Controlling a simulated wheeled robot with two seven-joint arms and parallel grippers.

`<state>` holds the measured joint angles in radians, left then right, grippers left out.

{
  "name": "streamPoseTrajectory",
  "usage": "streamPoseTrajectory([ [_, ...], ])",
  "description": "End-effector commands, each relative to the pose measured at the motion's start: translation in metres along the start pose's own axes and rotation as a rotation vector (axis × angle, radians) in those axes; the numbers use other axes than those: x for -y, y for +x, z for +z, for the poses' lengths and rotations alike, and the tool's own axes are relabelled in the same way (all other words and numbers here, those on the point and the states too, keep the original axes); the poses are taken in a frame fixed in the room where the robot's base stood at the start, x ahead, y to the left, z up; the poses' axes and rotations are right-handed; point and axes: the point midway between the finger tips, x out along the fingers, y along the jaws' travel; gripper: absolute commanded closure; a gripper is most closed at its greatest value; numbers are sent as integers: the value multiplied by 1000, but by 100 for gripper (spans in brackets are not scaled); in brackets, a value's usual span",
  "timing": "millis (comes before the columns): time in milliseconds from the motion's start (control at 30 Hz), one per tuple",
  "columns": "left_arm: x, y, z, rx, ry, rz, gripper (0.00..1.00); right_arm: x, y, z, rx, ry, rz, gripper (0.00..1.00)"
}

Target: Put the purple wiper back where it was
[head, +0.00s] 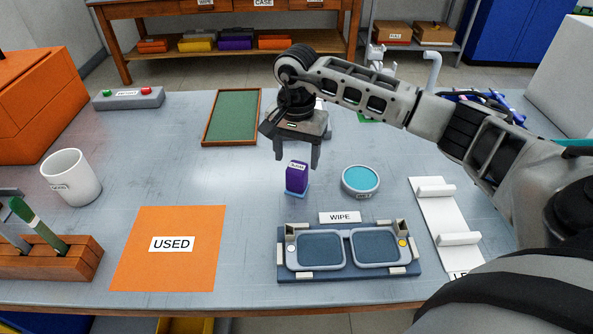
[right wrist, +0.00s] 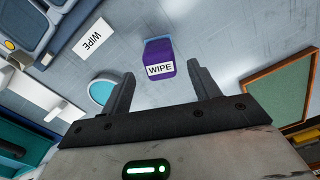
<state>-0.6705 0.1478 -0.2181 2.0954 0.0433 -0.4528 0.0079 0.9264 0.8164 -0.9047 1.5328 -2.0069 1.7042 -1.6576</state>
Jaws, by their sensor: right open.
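The purple wiper (head: 297,177) stands upright on the grey table, with a light blue base and a white WIPE label. It also shows in the right wrist view (right wrist: 159,53), just beyond the fingertips and between their lines. My right gripper (head: 297,165) is open and empty, pointing down just above and behind the wiper; its fingers (right wrist: 160,82) do not clasp it. An eyeglass frame (head: 347,250) lies in a dark blue holder (head: 349,278) in front of the wiper. A white WIPE card (head: 340,217) lies behind the holder. My left gripper is not in view.
A round teal dish (head: 360,180) is right of the wiper. An orange USED mat (head: 168,270) lies front left. A green tray (head: 232,117) lies at the back, a white rack (head: 447,222) at the right. A mug (head: 71,177) stands left. Bare table separates wiper and USED mat.

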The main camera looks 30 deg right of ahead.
Motion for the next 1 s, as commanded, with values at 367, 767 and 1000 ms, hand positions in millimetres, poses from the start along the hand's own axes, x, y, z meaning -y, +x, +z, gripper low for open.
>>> streamPoseTrajectory([
  [367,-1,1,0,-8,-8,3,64,0,-52,0,0,0,0,39],
  [767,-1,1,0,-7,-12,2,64,0,-54,0,1,0,1,39],
  [1000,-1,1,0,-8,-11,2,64,0,-53,0,1,0,1,39],
])
